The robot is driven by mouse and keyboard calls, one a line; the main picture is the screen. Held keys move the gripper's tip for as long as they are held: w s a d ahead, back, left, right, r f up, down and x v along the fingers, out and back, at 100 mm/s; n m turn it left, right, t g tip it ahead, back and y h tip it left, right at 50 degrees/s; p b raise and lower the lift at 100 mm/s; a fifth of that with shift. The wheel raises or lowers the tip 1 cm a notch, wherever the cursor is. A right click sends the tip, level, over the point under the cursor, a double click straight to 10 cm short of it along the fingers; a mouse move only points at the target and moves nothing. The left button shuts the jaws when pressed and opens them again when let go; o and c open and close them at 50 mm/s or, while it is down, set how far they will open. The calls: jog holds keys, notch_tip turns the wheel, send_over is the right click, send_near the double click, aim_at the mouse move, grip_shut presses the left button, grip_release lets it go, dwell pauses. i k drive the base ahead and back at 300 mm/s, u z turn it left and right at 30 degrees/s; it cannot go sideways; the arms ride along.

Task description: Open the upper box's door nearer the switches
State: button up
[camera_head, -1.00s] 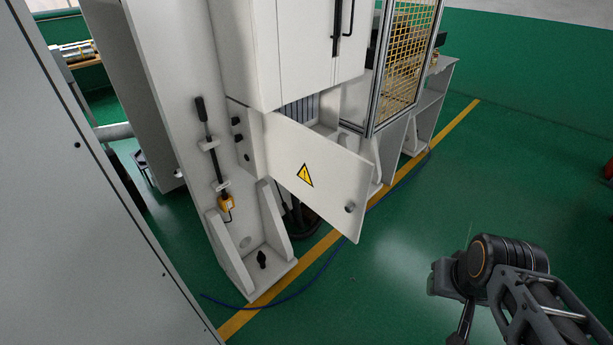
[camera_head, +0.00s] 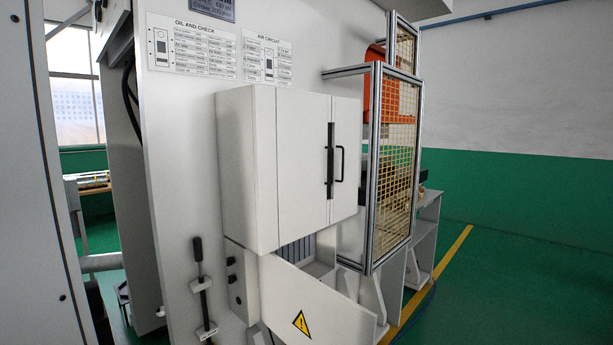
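The upper box (camera_head: 248,172) is a white cabinet on the side of a tall white machine. Its front has a wide left door (camera_head: 303,165) and a narrower right door (camera_head: 347,125), and both look shut. A long black bar handle (camera_head: 330,160) stands near the seam, with a shorter black handle (camera_head: 341,164) just right of it. Two black switches (camera_head: 232,270) sit on the lower box's side, below and left of the upper box, so the left door is nearer them. My gripper is not in view.
The lower box's door (camera_head: 305,300), with a yellow warning sign, hangs open and juts out below the upper box. A yellow mesh guard (camera_head: 397,150) in a metal frame stands close on the right. A grey panel (camera_head: 35,200) fills the left edge. Green floor (camera_head: 480,300) is clear at right.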

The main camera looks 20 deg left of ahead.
aim_at(303, 117)
jog(key=z, duration=0.5)
jog(key=i, duration=2.35)
jog(key=u, duration=2.3)
